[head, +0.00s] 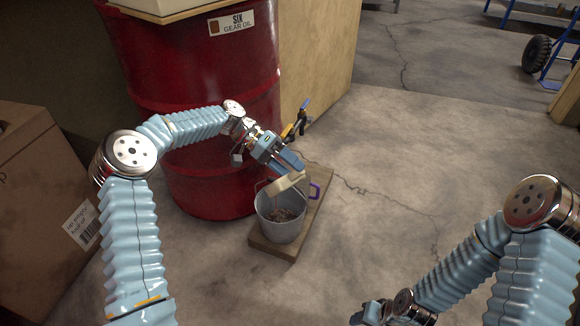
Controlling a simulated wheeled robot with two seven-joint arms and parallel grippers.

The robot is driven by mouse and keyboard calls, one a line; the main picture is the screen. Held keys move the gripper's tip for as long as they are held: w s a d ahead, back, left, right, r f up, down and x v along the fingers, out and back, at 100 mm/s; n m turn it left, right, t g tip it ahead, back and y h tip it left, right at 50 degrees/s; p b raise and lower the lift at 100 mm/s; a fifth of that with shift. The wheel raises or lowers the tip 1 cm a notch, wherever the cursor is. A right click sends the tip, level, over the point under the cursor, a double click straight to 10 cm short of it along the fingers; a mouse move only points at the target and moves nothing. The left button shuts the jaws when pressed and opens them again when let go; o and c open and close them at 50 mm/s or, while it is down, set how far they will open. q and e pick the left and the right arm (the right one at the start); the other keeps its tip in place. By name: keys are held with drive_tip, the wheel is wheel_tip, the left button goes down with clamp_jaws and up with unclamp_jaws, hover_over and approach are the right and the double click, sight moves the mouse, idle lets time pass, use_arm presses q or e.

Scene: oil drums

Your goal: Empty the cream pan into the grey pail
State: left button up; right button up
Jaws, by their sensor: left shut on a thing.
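The cream pan (285,183) is tilted over the mouth of the grey pail (281,229). My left gripper (289,166) is shut on the pan from above. A thin reddish streak shows below the pan's left side, over the pail. Dark reddish-brown matter lies inside the pail. The pail stands upright on a wooden board. My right gripper (372,314) is at the bottom edge of the head view, far from the pan and pail. Its fingers are too hidden to tell their state.
A red oil drum (215,130) stands behind the pail, with a tap (300,120) at its right side. The wooden board (306,222) lies on the concrete floor. A brown cardboard box (35,190) stands at the left.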

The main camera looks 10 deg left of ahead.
use_arm(q)
drive_tip(key=shift+w+a+r+n+g+h+p, duration=0.15)
drive_tip(key=shift+w+a+r+g+h+p, duration=0.2)
drive_tip(key=shift+w+a+h, duration=0.2)
drive_tip(key=shift+w+a+r+n+g+h+p, duration=0.25)
drive_tip(key=shift+w+a+h+p, duration=0.2)
drive_tip(key=shift+a, duration=0.25)
drive_tip(key=shift+w+a+r+n+g+h+p, duration=0.1)
drive_tip(key=shift+w+a+r+g+h+p, duration=0.25)
drive_tip(key=shift+w+a+h, duration=0.2)
use_arm(e)
drive_tip(key=shift+s+a+r, duration=0.1)
drive_tip(key=shift+a+r, duration=0.15)
drive_tip(key=shift+r, duration=0.4)
drive_tip(key=shift+s+a+r, duration=0.1)
drive_tip(key=shift+a+r, duration=0.1)
drive_tip(key=shift+r, duration=0.4)
use_arm(q)
drive_tip(key=shift+w+a, duration=0.1)
drive_tip(key=shift+a, duration=0.1)
wheel_tip(320, 180, up, 8)
drive_tip(key=m+t+y+b, duration=0.3)
drive_tip(key=t+y+b, duration=0.5)
drive_tip(key=y, duration=0.3)
drive_tip(key=shift+y+b, duration=0.35)
drive_tip(key=shift+b, duration=0.05)
use_arm(e)
wheel_tip(320, 180, down, 9)
